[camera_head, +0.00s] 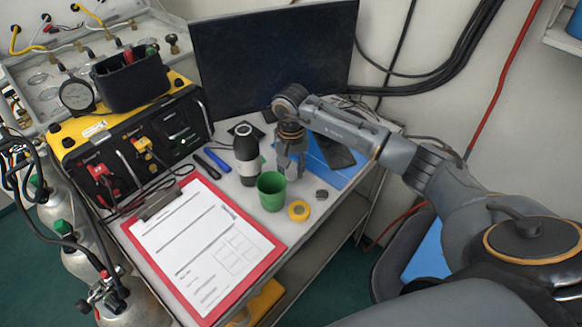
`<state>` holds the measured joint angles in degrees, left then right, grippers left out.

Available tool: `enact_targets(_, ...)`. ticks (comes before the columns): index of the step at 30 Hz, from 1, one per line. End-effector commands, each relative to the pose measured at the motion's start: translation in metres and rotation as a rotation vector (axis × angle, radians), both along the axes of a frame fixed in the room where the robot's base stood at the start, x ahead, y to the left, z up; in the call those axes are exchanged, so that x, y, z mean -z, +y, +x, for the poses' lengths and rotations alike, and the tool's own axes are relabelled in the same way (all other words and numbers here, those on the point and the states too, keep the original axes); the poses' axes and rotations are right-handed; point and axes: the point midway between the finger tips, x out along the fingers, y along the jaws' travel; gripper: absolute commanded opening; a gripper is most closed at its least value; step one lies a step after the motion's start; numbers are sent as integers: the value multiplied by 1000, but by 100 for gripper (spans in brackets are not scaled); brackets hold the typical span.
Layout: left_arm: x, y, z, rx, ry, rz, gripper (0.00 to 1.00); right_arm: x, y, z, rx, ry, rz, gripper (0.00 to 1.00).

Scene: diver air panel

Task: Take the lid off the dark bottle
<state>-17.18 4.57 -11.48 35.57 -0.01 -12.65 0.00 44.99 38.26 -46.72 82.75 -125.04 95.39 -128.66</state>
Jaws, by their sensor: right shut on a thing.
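The dark bottle (246,168) stands upright on the bench, black with a pale grey band round its middle. My right gripper (290,172) points down just to the right of the bottle, behind the green cup, apart from the bottle as far as I can see. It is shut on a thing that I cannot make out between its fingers. My left gripper is not in view.
A green cup (271,192) stands in front of the gripper, with a yellow tape roll (299,211) and a small dark round piece (321,194) to its right. A red clipboard (262,257) fills the bench front. A monitor (270,60) stands behind.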

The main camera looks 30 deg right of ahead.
Motion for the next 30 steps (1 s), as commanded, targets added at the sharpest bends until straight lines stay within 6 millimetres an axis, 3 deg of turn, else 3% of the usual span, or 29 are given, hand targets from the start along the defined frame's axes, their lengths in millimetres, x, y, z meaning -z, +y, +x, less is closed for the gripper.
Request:
enact_targets(4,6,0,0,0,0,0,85,4,0,0,0,-1,0,0)
enact_targets(5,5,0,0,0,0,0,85,4,0,0,0,-1,0,34)
enact_targets(8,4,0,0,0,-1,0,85,3,0,0,0,0,0,55)
enact_targets(21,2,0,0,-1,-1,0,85,-5,0,1,0,-2,-1,55)
enact_targets(30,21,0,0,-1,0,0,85,-65,-1,1,0,-6,-1,55)
